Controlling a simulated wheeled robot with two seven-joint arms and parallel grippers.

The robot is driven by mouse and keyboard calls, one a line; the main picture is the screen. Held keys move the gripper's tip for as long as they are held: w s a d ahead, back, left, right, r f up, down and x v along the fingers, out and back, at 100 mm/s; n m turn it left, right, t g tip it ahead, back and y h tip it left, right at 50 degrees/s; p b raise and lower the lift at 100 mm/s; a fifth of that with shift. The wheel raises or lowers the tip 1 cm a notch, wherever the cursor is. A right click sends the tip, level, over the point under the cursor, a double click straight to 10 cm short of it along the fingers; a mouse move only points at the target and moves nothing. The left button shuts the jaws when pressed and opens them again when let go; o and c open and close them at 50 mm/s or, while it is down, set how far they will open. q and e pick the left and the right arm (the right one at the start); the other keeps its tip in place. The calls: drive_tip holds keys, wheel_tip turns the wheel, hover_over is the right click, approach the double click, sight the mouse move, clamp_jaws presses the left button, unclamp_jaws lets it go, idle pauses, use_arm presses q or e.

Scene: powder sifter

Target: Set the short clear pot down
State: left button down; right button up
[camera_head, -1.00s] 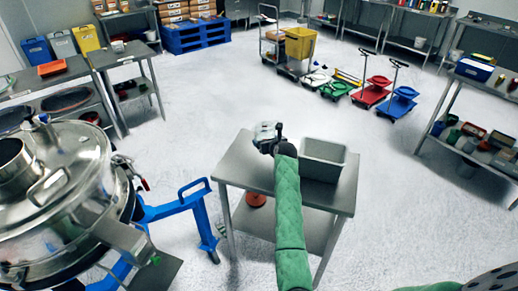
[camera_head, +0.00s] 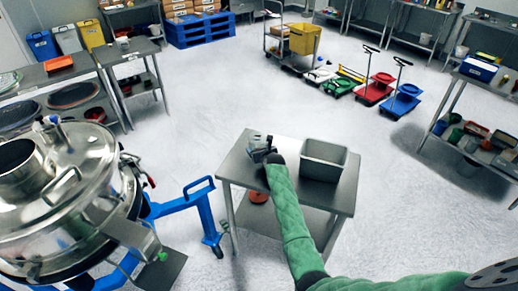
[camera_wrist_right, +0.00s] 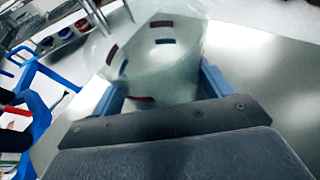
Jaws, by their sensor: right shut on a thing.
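The short clear pot (camera_wrist_right: 160,62) fills the upper middle of the right wrist view, see-through with small dark and red marks on it. My right gripper (camera_wrist_right: 158,92) is shut on it, with a blue finger on either side. In the head view my right gripper (camera_head: 262,150) is over the left part of the small steel table (camera_head: 238,172), mostly covering the pot. I cannot tell whether the pot touches the tabletop. My left gripper is not in view.
A grey bin (camera_head: 323,160) stands on the table just right of my gripper. A blue frame (camera_head: 203,205) and a large steel sifter (camera_head: 70,190) stand to the left. A red object (camera_head: 258,197) lies on the table's lower shelf. Bare tabletop shows in front of the bin.

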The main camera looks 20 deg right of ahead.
drive_tip(key=shift+f, duration=0.1)
drive_tip(key=o, duration=1.1)
